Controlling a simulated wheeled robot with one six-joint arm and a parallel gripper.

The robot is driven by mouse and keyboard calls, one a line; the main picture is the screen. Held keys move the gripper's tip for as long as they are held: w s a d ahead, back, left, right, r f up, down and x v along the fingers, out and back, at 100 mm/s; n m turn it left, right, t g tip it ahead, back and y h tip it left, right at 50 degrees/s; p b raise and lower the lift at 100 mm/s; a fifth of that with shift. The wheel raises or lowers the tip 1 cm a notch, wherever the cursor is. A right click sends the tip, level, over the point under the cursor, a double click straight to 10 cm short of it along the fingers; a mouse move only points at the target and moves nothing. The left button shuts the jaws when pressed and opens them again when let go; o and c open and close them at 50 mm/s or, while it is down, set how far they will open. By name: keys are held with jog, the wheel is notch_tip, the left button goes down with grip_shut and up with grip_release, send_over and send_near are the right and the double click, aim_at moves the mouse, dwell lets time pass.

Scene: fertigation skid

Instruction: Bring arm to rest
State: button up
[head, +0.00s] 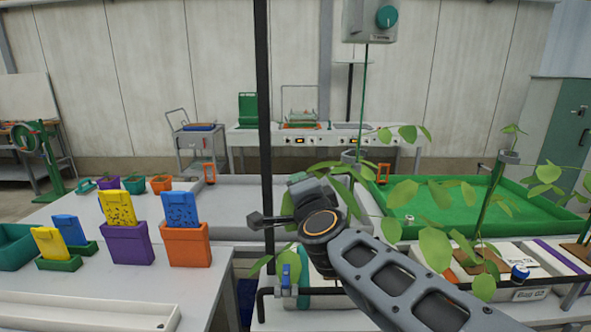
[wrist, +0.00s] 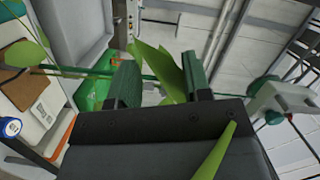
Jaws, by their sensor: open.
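My arm reaches up from the lower right of the head view, bent at a dark joint with an orange ring. My gripper (wrist: 160,78) shows in the wrist view with its two dark green fingers apart. A bright green leaf (wrist: 160,66) shows between the fingers, beyond the palm; I cannot tell whether it touches them. Another leaf (wrist: 214,152) crosses in front of the gripper's dark body. In the head view the fingers cannot be made out clearly. No object is held.
Leafy plants (head: 433,245) stand close around my arm. A dark upright post (head: 264,90) stands left of it. A green tray (head: 540,217) lies at right, a blue-handled valve (head: 286,277) low in front. Purple (head: 126,246) and orange (head: 186,247) bins stand at left.

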jog(key=s+a+f+n+g+y+p, duration=0.25)
jog(key=s+f+n+g+p, duration=0.25)
jog(key=s+f+n+g, duration=0.4)
jog(key=s+d+f+n+g+h+p, duration=0.1)
jog(key=s+d+n+g+h+p, duration=0.1)
jog(key=s+d+p, duration=0.2)
jog(key=s+d+f+n+g+h+p, duration=0.1)
jog(key=s+d+p, duration=0.3)
jog(key=d, duration=0.6)
jog(key=shift+s+d+n+g+h+p, duration=0.4)
jog(key=shift+n+g+h, duration=0.2)
jog(key=shift+g+h, duration=0.3)
jog(key=shift+c, duration=0.2)
